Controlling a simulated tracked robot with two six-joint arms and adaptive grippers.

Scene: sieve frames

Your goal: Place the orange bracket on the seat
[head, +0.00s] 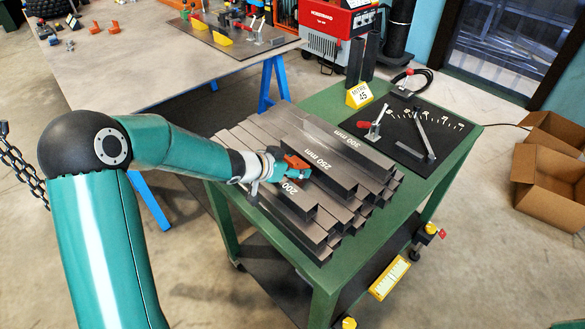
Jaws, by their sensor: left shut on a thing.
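My left gripper (277,168) reaches in from the left over the stack of steel tubes on the green table. It is shut on an orange piece that looks like the orange bracket (296,162), largely beyond the fingers. I cannot tell whether the piece touches the tubes below. More small orange pieces (85,28) lie on the big grey table at the upper left. A dark plate (195,27) there carries clamps and yellow blocks. I cannot make out for certain which spot is the seat. My right gripper is not in view.
Steel tubes (335,140) marked 200, 250 and 300 mm fill much of the green table (455,140). The front of the grey table (120,75) is clear.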

